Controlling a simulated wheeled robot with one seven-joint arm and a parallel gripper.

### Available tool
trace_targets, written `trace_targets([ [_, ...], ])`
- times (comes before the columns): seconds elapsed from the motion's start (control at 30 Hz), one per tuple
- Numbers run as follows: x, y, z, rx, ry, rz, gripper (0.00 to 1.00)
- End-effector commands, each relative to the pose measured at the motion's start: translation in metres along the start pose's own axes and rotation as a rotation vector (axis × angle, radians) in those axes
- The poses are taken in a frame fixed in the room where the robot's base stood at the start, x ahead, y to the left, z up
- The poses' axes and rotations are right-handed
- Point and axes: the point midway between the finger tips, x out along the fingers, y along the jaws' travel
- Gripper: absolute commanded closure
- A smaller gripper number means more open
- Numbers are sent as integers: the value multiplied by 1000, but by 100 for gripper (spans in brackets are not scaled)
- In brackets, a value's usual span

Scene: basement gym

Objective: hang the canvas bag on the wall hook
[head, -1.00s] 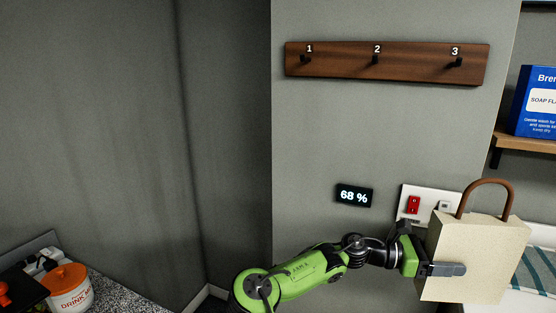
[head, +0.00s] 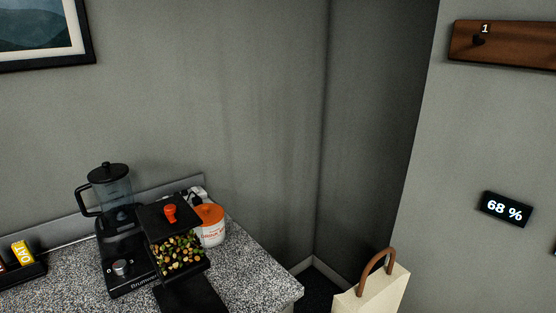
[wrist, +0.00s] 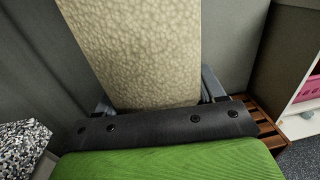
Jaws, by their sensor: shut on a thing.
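The cream canvas bag (head: 373,293) with its brown looped handle (head: 377,261) stands upright at the bottom of the head view, right of the counter; its lower part is cut off. In the wrist view the bag (wrist: 140,50) fills the space between the fingers of my gripper (wrist: 158,100), which is shut on it. The gripper is out of the head view. The dark wooden hook board (head: 505,45) is on the wall at upper right, above and right of the bag. Only the hook marked 1 (head: 479,41) shows; the rest of the board is out of frame.
A granite counter (head: 255,285) at lower left holds a blender (head: 110,190), a black box of nuts (head: 180,255) and an orange-lidded canister (head: 211,225). A 68 % display (head: 506,208) is on the right wall. In the wrist view, a wooden slatted piece (wrist: 265,128) and white shelf (wrist: 303,105) are at right.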

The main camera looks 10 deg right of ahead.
Motion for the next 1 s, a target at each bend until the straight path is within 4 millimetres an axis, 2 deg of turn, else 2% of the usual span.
trace_targets([
  [0.1, -22, 29, -14, 0, -2, 100, 83],
  [0.33, -50, 67, -34, 1, -3, 232, 83],
  [0.7, -52, 69, -32, 2, -10, 241, 83],
  [0.8, -51, 68, -6, 2, -3, 233, 83],
  [1.0, -50, 68, 34, 2, -3, 233, 83],
])
